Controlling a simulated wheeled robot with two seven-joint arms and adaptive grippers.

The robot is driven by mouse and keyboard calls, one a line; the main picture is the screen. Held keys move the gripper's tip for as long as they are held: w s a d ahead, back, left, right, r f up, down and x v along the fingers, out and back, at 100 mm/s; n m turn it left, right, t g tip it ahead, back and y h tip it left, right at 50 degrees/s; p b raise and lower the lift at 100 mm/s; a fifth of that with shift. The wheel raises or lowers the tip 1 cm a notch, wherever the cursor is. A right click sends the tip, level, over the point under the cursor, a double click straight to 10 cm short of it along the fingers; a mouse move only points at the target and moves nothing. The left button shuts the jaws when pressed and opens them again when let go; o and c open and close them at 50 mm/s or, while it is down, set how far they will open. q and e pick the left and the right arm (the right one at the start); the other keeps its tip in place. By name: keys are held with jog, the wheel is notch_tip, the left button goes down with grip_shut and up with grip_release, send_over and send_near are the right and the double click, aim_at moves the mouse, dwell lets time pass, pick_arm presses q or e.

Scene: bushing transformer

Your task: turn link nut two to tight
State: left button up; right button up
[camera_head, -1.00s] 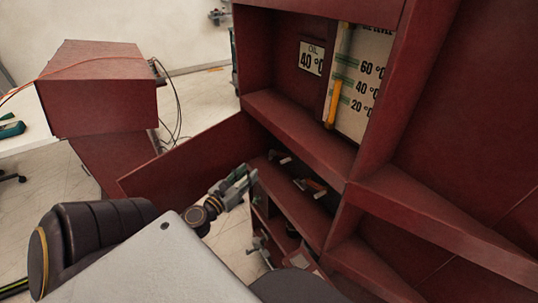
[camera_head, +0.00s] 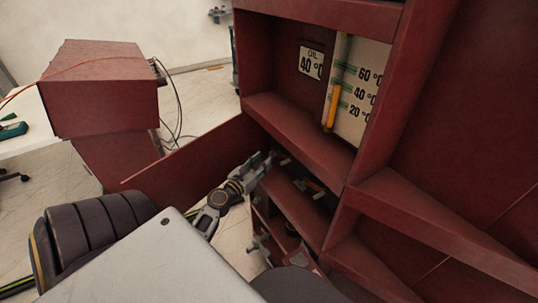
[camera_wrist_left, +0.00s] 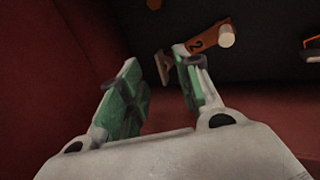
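An orange link marked "2" (camera_wrist_left: 208,38) with a pale round end (camera_wrist_left: 226,37) shows at the top of the left wrist view. A grey-brown T-shaped piece (camera_wrist_left: 163,66), perhaps link nut two, stands just left of it, between and slightly beyond my fingertips. My left gripper (camera_wrist_left: 158,75) is open, its green-padded fingers apart on either side of that piece. I cannot tell whether they touch it. In the head view, my left gripper (camera_head: 262,163) is at the mouth of the red cabinet's lower compartment. My right gripper is not in view.
Another pale-ended link (camera_wrist_left: 312,52) is at the right edge of the left wrist view. The red cabinet's open flap (camera_head: 190,158) lies left of my gripper, and a red ledge (camera_head: 300,130) runs above it. A thermometer gauge (camera_head: 355,85) is higher up.

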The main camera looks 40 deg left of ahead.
aim_at(270, 154)
pick_arm(q)
jog(key=shift+w, duration=0.45)
jog(key=shift+w+a+p, duration=0.15)
jog(key=shift+w+p, duration=0.05)
jog(key=shift+w, duration=0.65)
jog(key=shift+w+a+p, duration=0.1)
jog(key=shift+w+p, duration=0.05)
jog(key=shift+w, duration=1.1)
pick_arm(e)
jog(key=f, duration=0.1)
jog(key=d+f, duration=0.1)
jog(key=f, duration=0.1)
pick_arm(q)
jog(key=shift+c, duration=0.4)
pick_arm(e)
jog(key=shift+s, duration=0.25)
